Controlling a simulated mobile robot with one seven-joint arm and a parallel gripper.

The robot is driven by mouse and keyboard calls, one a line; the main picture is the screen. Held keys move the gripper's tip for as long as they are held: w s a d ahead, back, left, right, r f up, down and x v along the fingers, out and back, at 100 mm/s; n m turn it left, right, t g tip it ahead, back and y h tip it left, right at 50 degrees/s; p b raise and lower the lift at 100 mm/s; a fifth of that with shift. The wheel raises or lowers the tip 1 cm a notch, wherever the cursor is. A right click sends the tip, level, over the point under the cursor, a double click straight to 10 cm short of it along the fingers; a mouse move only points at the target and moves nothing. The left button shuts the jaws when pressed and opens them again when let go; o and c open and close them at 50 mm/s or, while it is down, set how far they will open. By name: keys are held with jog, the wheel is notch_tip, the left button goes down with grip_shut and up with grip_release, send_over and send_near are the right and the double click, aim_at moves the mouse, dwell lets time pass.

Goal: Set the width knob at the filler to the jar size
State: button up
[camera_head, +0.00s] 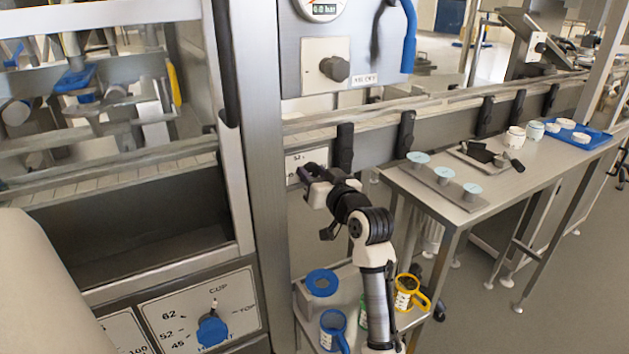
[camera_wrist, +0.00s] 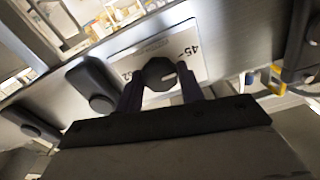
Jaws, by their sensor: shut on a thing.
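The width knob (camera_wrist: 158,73) is a dark round knob on a pale scale plate (camera_wrist: 196,47) fixed to the metal conveyor rail. In the wrist view "45" reads at the plate's right and part of "52" at its left. A light mark shows on the knob's right side, towards the 45. My gripper (camera_wrist: 160,92) is shut on the knob, one dark finger on each side. In the head view my gripper (camera_head: 312,178) is at the plate (camera_head: 299,158) on the rail, and it hides the knob. White jars (camera_head: 515,138) stand on the right table; their size cannot be read.
A panel with a blue knob (camera_head: 212,331) and marks 62, 52, 45 is at lower left. Black rail clamps (camera_head: 345,148) flank the plate. The side table (camera_head: 425,200) stands right.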

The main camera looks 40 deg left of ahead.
jog(key=shift+f+n, duration=0.1)
jog(key=shift+n, duration=0.2)
dwell(0.4)
jog(key=o, duration=1)
jog(key=shift+d, duration=0.1)
jog(key=b+v, duration=0.1)
jog(key=v, duration=1.2)
jog(key=shift+s+d, duration=0.1)
jog(key=shift+d, duration=0.25)
